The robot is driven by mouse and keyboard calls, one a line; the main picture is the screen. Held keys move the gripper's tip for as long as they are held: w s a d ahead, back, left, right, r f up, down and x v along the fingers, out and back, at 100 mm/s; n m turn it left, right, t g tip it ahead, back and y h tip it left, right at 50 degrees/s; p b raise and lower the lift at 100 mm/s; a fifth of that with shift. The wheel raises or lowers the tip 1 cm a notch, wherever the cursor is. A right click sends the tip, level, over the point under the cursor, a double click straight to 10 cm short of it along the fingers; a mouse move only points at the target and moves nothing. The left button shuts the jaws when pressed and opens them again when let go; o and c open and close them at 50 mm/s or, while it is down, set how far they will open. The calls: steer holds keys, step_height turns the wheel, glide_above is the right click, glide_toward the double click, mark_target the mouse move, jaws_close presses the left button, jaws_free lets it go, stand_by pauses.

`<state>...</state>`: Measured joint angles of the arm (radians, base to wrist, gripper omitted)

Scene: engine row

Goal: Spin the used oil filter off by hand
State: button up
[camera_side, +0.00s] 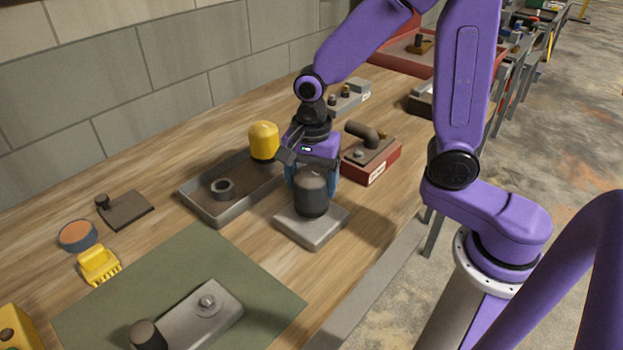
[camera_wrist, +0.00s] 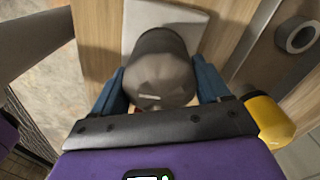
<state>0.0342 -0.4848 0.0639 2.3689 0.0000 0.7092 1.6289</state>
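The used oil filter (camera_side: 312,196) is a dark grey, dome-topped cylinder standing upright on a pale grey block (camera_side: 300,232). In the wrist view the filter (camera_wrist: 160,72) fills the middle, with the block (camera_wrist: 190,22) behind it. My gripper (camera_side: 312,180) points down over the filter, its blue fingers on either side. In the wrist view my gripper (camera_wrist: 160,88) shows no clear gap between either finger and the filter's sides, so it looks shut on it. The joint between filter and block is partly in shadow.
A grey tray (camera_side: 213,217) with a dark ring (camera_side: 223,188) lies left; a yellow-topped cylinder (camera_side: 264,141) stands at its far end, close to my gripper. A red block with a brown pipe (camera_side: 371,157) stands right. A green mat (camera_side: 205,262) carries another grey block (camera_side: 212,315) in front.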

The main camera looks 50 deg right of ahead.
steer(key=n, duration=0.3)
steer(key=shift+n, duration=0.3)
steer(key=n, duration=0.4)
steer(key=shift+r+n, duration=0.1)
steer(key=shift+n, duration=0.2)
steer(key=n, duration=0.9)
steer(key=o, duration=1.3)
steer(key=shift+r, duration=0.1)
